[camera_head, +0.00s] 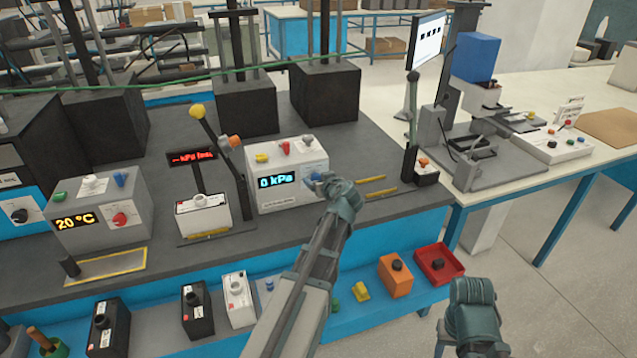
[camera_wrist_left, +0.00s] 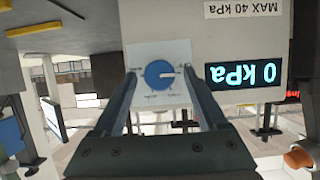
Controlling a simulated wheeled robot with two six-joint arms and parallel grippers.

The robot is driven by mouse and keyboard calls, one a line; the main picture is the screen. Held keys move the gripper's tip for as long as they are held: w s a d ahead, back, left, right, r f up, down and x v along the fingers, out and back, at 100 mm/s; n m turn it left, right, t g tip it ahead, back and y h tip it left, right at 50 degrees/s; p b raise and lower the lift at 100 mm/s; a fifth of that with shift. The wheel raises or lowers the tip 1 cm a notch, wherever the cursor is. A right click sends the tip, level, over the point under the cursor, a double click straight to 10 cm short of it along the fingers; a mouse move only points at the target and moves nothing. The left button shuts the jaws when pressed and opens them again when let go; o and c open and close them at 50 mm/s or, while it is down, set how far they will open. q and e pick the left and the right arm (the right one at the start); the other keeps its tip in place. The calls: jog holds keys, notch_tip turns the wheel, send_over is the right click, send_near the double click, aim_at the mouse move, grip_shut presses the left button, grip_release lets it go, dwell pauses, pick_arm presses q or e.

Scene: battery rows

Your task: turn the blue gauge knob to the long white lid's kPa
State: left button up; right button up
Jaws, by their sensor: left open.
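The blue gauge knob (camera_wrist_left: 159,74) sits on a white dial plate beside a display reading 0 kPa (camera_wrist_left: 243,76). Its white pointer points toward the display in the left wrist view. The grey gauge box (camera_head: 262,203) stands on the bench; its front carries the display and knob. My left gripper (camera_head: 322,184) is open in front of the knob, its fingers on either side in the wrist view (camera_wrist_left: 163,88); contact cannot be told. My right gripper (camera_head: 473,292) is low at right; its jaws are unclear. I cannot identify the long white lid with certainty.
A label reading MAX 40 kPa (camera_wrist_left: 247,9) is on the gauge box. A red-lit sign (camera_head: 192,157) stands behind a white box (camera_head: 203,217). A 20 °C box (camera_head: 100,210) stands left. Black and white batteries (camera_head: 238,300) line the lower shelf.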

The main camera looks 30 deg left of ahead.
pick_arm(q)
grip_shut()
dwell(0.4)
jog(key=shift+w+d+f+m+g+y+b, duration=0.15)
jog(key=shift+m+g+y+b, duration=0.35)
jog(key=shift+m, duration=0.6)
jog(key=shift+w+d+f+m+g+y+b, duration=0.1)
jog(key=shift+m+g+y+b, duration=0.6)
jog(key=shift+m, duration=0.85)
jog(key=shift+w+d+f+m+g+y+b, duration=0.1)
jog(key=shift+m+g+y+b, duration=0.3)
jog(key=shift+m+y+b, duration=0.9)
jog(key=shift+m+h, duration=0.3)
jog(key=shift+m, duration=0.05)
